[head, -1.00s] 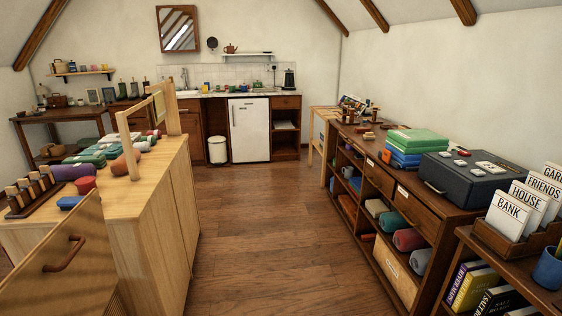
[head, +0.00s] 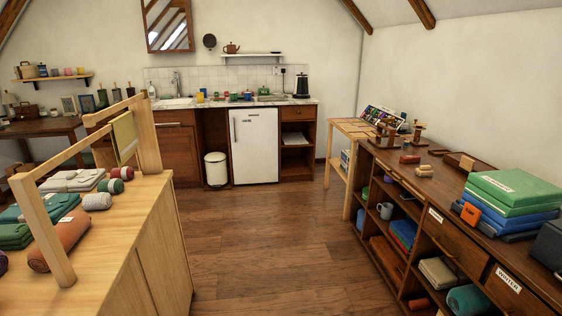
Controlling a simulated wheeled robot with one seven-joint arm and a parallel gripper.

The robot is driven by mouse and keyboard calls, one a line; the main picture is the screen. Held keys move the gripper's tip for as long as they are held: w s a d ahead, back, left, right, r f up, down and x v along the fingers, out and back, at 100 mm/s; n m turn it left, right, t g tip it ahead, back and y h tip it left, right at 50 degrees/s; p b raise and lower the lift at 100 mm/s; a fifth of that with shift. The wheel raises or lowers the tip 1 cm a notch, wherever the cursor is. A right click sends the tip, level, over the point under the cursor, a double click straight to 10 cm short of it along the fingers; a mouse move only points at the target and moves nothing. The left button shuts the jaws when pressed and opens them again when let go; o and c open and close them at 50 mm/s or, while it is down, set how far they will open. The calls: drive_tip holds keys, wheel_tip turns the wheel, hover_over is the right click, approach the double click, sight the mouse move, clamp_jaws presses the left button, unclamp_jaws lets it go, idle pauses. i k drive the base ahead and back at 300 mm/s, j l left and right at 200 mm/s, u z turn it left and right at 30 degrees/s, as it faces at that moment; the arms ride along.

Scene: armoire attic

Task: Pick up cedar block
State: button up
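No thing in view is plainly marked as the cedar block. A small reddish-brown block (head: 410,159) lies on the top of the dark wooden sideboard (head: 440,188) at the right. A small light-wood piece (head: 424,171) lies just in front of it. Either could be the block; they are too small to tell. My gripper is not in view.
A light-wood cabinet (head: 165,245) with folded cloths and rolls stands at the left. A fridge (head: 254,145), white bin (head: 216,170) and kitchen counter are at the back. Green and blue boxes (head: 512,192) sit on the sideboard. The wooden floor (head: 270,250) between is clear.

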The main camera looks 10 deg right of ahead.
sight(409, 159)
drive_tip(key=i+z, duration=0.3)
drive_tip(key=i, duration=0.25)
drive_tip(key=i+j+z, duration=0.25)
drive_tip(key=i, duration=0.25)
drive_tip(key=i+j+z, duration=0.3)
drive_tip(key=i, duration=0.25)
drive_tip(key=i+j+z, duration=0.4)
drive_tip(key=i+j, duration=0.15)
drive_tip(key=i+j+z, duration=0.1)
drive_tip(key=i+j, duration=0.15)
drive_tip(key=j, duration=0.15)
drive_tip(key=i+j+z, duration=0.1)
drive_tip(key=j, duration=0.25)
drive_tip(key=i+j+z, duration=0.15)
drive_tip(key=i+j, duration=0.15)
drive_tip(key=i+j+z, duration=0.1)
drive_tip(key=j, duration=0.35)
drive_tip(key=i+j+z, duration=0.1)
drive_tip(key=i+j, duration=0.2)
drive_tip(key=j, duration=0.1)
